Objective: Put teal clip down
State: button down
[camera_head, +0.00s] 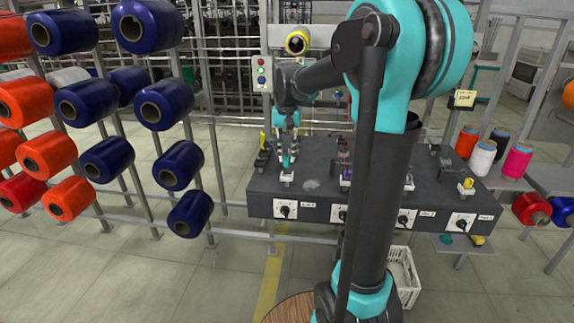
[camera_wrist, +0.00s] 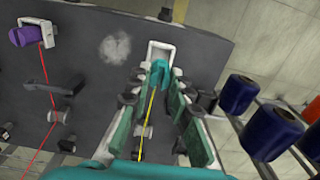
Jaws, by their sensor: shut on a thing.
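The teal clip (camera_wrist: 158,75) is between the fingertips of my gripper (camera_wrist: 158,90) in the wrist view. A yellow thread runs from it back between the fingers. My gripper is shut on it, and its far end is close to a white U-shaped holder (camera_wrist: 172,48) on the dark table; I cannot tell whether they touch. In the head view my gripper (camera_head: 286,152) points down over the left part of the table, just above the white holder (camera_head: 287,177). The teal clip is small and hard to separate from the teal fingers there.
A purple clip (camera_wrist: 27,36) with a red thread sits in another white holder. A yellow clip (camera_head: 467,184) is at the table's right end. Racks of blue bobbins (camera_head: 164,104) stand left of the dark table (camera_head: 262,190). A white crate (camera_head: 405,275) is below.

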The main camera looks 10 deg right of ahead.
aim_at(287, 166)
jog(key=shift+f, duration=2.1)
jog(key=shift+f, duration=0.1)
jog(key=c, duration=1.4)
grip_release()
notch_tip(287, 166, up, 12)
jog(key=shift+r, duration=0.1)
jog(key=s+d+f+n+t, duration=0.1)
jog(key=s+d+f+t, duration=0.1)
jog(key=s+f, duration=0.9)
jog(key=s+d+f+n+t, duration=0.2)
jog(key=s+f, duration=0.9)
jog(key=f, duration=0.4)
jog(key=shift+n, duration=0.3)
